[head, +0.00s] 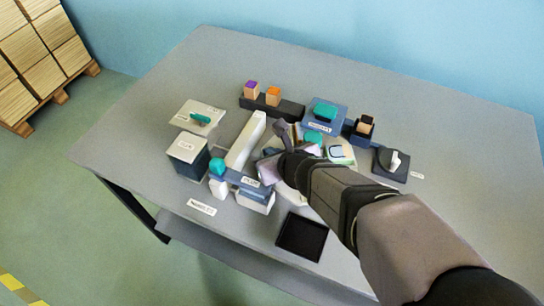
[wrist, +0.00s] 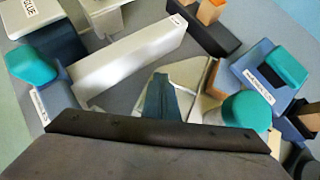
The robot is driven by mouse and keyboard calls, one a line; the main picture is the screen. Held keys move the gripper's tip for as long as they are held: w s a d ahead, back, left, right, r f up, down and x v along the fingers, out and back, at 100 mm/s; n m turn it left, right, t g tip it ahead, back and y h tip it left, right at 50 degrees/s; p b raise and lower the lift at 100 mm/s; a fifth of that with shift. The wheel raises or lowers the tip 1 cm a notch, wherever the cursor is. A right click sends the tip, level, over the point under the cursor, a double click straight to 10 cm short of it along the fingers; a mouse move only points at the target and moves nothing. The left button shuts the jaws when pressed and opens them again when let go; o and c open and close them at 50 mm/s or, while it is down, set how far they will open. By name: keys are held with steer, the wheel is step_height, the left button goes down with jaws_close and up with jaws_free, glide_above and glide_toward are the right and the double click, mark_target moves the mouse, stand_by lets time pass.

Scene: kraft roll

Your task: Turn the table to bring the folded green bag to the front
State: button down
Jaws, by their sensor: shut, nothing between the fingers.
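A pale turntable shows in part beneath my gripper; its light top (wrist: 188,74) is in the middle of the wrist view. A dark green folded piece (wrist: 160,98), which looks like the folded green bag, lies on it just beyond my gripper. A teal-topped item (wrist: 245,110) stands at its right side, and it also shows in the head view (head: 313,138). My gripper (head: 272,160) is shut and empty, low over the turntable. In the wrist view its dark edge (wrist: 160,130) covers the near part. I cannot tell whether it touches anything. The arm hides much of the turntable in the head view.
A long white block (head: 245,141) stands left of the turntable. A labelled box (head: 187,155) and a teal-topped holder are farther left. A dark rack (head: 272,106) stands behind, a blue box (head: 322,122) behind right. A black tray (head: 301,236) lies in front.

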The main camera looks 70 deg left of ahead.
mark_target(273, 139)
steer(key=shift+w+a+f+m+t+b, duration=0.1)
steer(key=shift+a+m+t+b, duration=0.25)
steer(key=shift+m+t, duration=0.15)
steer(key=shift+w+a+f+m+t+b, duration=0.1)
steer(key=shift+a+m+t+b, duration=0.1)
steer(key=shift+a+m+t, duration=0.3)
steer(key=shift+w+a+r+m+t, duration=0.15)
steer(key=shift+m+t, duration=0.35)
steer(key=shift+m, duration=0.3)
steer(key=shift+w+a+r+p, duration=0.1)
steer(key=shift+w+a+p, duration=0.15)
steer(key=shift+p, duration=0.05)
steer(key=shift+w+a+p, duration=0.45)
steer(key=shift+a, duration=0.15)
steer(key=shift+s+r, duration=0.3)
steer(key=shift+r, duration=0.05)
steer(key=s+d+r+p, duration=0.1)
steer(key=d+r, duration=0.1)
steer(key=s+d+r+p, duration=0.1)
steer(key=r, duration=0.1)
steer(key=s+d+r+p, duration=0.1)
steer(key=s+d+r, duration=0.1)
steer(key=shift+d, duration=0.3)
